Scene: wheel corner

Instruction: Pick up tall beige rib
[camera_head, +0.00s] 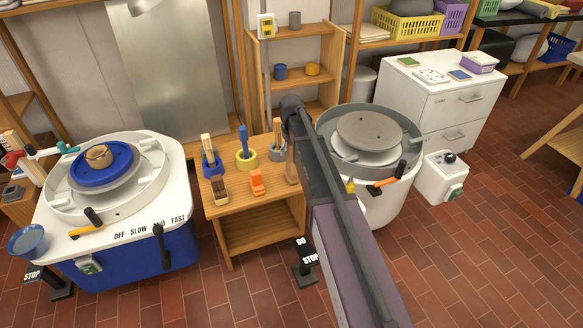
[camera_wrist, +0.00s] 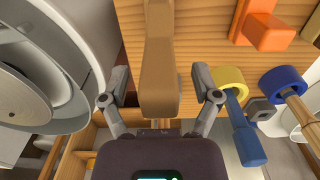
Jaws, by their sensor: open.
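The tall beige rib (camera_wrist: 158,50) stands out in the wrist view as a long tan-brown piece with a rounded end, lying between my two fingers. In the head view it shows as a narrow upright strip (camera_head: 291,167) at the right edge of the small wooden table (camera_head: 232,222), partly covered by my arm. My gripper (camera_wrist: 160,86) is open, with one finger on each side of the rib and a visible gap at both sides. In the head view my fingers are hidden behind my arm.
Blue (camera_head: 211,162), yellow (camera_head: 246,160) and grey (camera_head: 278,153) holders with tools stand on the table. An orange block (camera_head: 257,184) and a brown brush (camera_head: 220,191) lie in front. Pottery wheels stand left (camera_head: 120,200) and right (camera_head: 369,150).

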